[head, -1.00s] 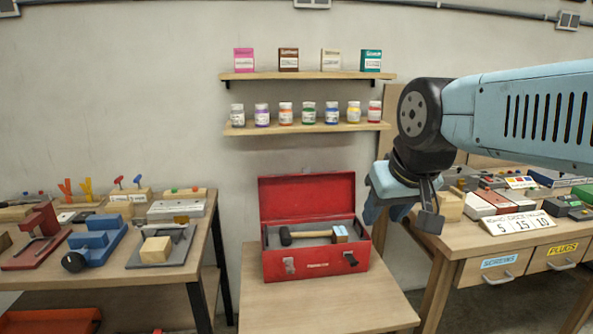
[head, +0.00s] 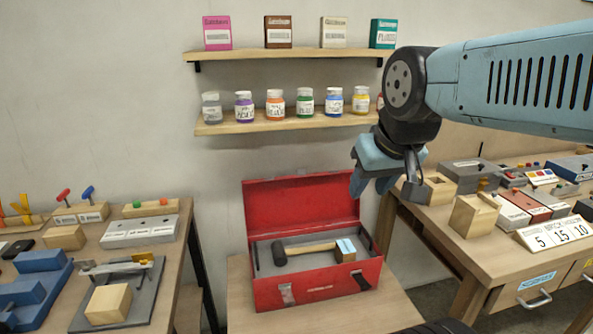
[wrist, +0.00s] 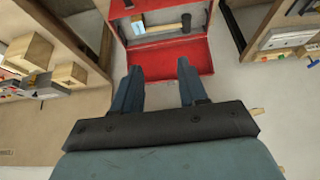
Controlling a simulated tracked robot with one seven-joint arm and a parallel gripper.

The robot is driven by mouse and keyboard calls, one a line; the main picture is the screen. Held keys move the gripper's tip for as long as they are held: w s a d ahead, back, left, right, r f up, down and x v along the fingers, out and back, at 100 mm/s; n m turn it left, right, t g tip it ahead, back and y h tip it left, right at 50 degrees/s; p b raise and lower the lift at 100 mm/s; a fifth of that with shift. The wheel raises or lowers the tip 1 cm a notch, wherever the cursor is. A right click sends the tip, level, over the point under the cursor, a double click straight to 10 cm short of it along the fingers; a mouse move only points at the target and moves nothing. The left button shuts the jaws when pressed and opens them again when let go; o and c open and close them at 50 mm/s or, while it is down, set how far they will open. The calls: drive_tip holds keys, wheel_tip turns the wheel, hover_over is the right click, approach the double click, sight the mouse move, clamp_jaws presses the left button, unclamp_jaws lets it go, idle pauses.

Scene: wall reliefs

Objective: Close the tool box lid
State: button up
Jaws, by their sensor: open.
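A red tool box (head: 318,290) stands on a small wooden table, its lid (head: 301,205) raised upright at the back, near the wall. A mallet (head: 306,248) with a dark head and wooden handle lies in its grey-lined inside. My gripper (head: 384,190) is open and empty, above and to the right of the box, close to the lid's right upper edge in the head view. In the wrist view, the two fingers (wrist: 160,85) are apart and point toward the red lid (wrist: 173,60), with the mallet (wrist: 162,29) visible beyond it. I cannot tell whether a finger touches the lid.
Shelves with jars (head: 275,104) and small boxes (head: 278,31) hang on the wall above. A workbench (head: 150,262) with tools stands at left, another (head: 462,262) with trays and drawers at right. The small table (head: 240,300) has bare top around the box.

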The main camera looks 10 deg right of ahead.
sight(303, 172)
drive_tip(key=shift+o, duration=1)
drive_tip(key=shift+w+d, duration=0.15)
drive_tip(key=shift+w, duration=0.25)
drive_tip(key=w+d+f+n+t, duration=0.2)
drive_tip(key=w+d+n, duration=0.1)
drive_tip(key=w, duration=0.5)
drive_tip(key=w+d+f+n+t+h, duration=0.15)
drive_tip(key=w+n, duration=0.25)
drive_tip(key=w, duration=0.5)
drive_tip(key=w+d+f+n+t, duration=0.2)
drive_tip(key=w+d+n, duration=0.15)
drive_tip(key=w, duration=0.45)
drive_tip(key=w+a+f+n+t+y, duration=0.25)
drive_tip(key=w+f+n+y, duration=0.45)
drive_tip(key=w+f+n, duration=0.55)
drive_tip(key=shift+m+t, duration=0.3)
drive_tip(key=shift+m, duration=0.5)
drive_tip(key=x, duration=0.3)
drive_tip(key=f+x, duration=0.1)
drive_tip(key=x, duration=0.3)
drive_tip(key=f+x, duration=0.1)
drive_tip(key=x, duration=0.3)
drive_tip(key=shift+s, duration=0.1)
